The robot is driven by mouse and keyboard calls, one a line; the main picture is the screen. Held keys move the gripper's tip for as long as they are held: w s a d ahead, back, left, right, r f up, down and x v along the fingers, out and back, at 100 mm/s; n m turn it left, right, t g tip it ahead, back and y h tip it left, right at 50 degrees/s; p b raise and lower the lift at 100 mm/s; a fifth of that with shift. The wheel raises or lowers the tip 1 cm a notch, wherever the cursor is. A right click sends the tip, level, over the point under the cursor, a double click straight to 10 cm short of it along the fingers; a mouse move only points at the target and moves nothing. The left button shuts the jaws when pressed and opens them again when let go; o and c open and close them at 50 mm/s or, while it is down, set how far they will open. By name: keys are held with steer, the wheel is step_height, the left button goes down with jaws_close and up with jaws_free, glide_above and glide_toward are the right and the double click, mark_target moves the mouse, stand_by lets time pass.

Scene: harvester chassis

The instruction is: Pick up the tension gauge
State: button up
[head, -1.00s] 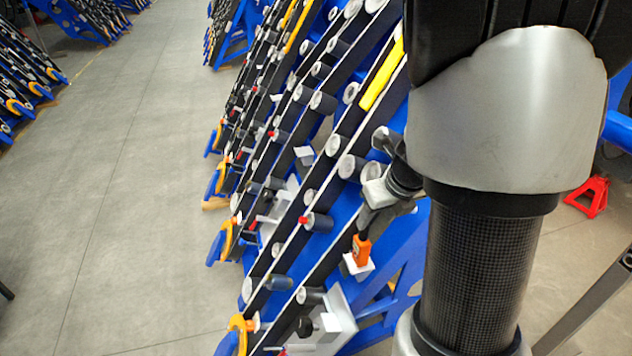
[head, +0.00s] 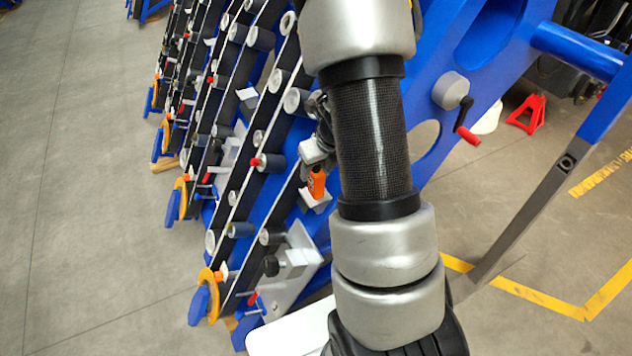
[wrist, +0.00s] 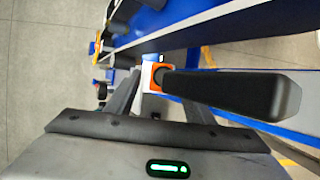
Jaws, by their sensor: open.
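The tension gauge (head: 316,183) is a small orange device on a white bracket (head: 316,201) at the side of the blue frame. In the wrist view its orange body (wrist: 152,78) lies straight ahead, between and beyond the fingers. My gripper (wrist: 157,95) is open, its two dark fingers spread either side of the line to the gauge, and I see no contact. A long dark bar (wrist: 235,95) runs from the orange part toward the right; I cannot tell if it belongs to the gauge. In the head view my arm partly hides the gripper just above the gauge.
The blue frame carries slanted belts with several rollers (head: 297,101) close on the left. A grey clamp plate (head: 293,270) stands below the gauge. Grey floor (head: 75,180) is open at left.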

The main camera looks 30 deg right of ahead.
mark_target(317, 171)
steer(key=x, duration=0.3)
steer(key=shift+w+d+f+b, duration=0.1)
steer(key=shift+f+b, duration=0.2)
steer(key=shift+b, duration=0.1)
steer(key=c, duration=1.1)
steer(key=shift+r, duration=0.1)
jaws_close()
steer(key=shift+r, duration=0.1)
